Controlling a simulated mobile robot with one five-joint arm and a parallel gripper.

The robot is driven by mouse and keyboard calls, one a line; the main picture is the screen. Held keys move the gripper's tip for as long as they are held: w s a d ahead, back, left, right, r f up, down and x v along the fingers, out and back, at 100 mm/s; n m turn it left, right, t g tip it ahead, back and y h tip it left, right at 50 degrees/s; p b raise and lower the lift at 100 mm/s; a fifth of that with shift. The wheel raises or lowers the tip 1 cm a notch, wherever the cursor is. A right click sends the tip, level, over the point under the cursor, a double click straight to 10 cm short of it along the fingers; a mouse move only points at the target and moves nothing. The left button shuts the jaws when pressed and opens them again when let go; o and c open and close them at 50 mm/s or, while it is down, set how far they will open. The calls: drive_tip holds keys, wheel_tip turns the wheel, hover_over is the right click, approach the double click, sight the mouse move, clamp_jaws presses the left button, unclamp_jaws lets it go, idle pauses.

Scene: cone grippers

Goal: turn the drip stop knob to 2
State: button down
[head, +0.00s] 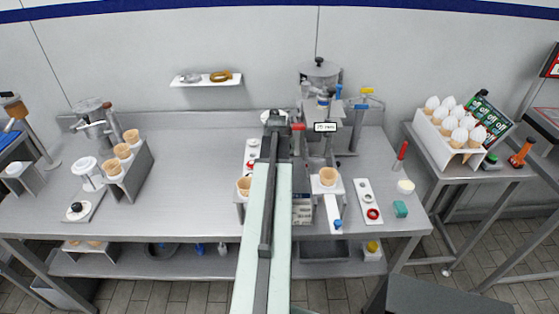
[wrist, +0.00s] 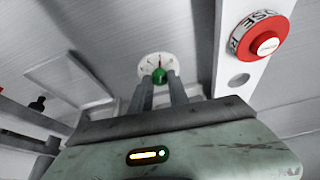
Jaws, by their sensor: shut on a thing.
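In the wrist view a small green knob (wrist: 160,76) sits on a round white dial (wrist: 150,62) with dark marks and a red mark near its top. The marks are too small to read, so I cannot tell the setting or whether this is the drip stop knob. My gripper (wrist: 160,87) reaches up to it, with its two grey fingers closed on either side of the green knob. In the head view my arm covers the fingertips and the knob.
A red knob (wrist: 265,42) with partly readable lettering stands on a white upright at the right in the wrist view. In the head view, a holder with a cone (head: 328,176) stands right of my arm. The steel table (head: 190,200) is largely clear left of my arm.

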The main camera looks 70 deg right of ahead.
drive_tip(key=c, duration=1.3)
unclamp_jaws()
drive_tip(key=shift+o, duration=0.2)
drive_tip(key=shift+w+m+g, duration=0.2)
drive_tip(key=shift+m+g, duration=0.2)
drive_tip(key=shift+m, duration=0.8)
drive_tip(key=m+g, duration=0.1)
drive_tip(key=m, duration=0.3)
drive_tip(key=shift+w+d+g, duration=0.15)
drive_tip(key=shift+w+g, duration=0.05)
drive_tip(key=shift+g, duration=0.2)
drive_tip(key=w+a+r+m+p, duration=0.1)
drive_tip(key=w+a+r+p, duration=0.15)
drive_tip(key=r+p, duration=0.55)
drive_tip(key=w+a+f+n+t+y, duration=0.1)
drive_tip(key=w+a+n, duration=0.8)
drive_tip(key=w+a, duration=1.4)
drive_tip(key=shift+w+a+f+t+y+b, duration=0.3)
drive_tip(key=shift+w+a+f+t+b, duration=0.15)
drive_tip(key=shift+a, duration=0.3)
drive_tip(key=shift+s, duration=0.15)
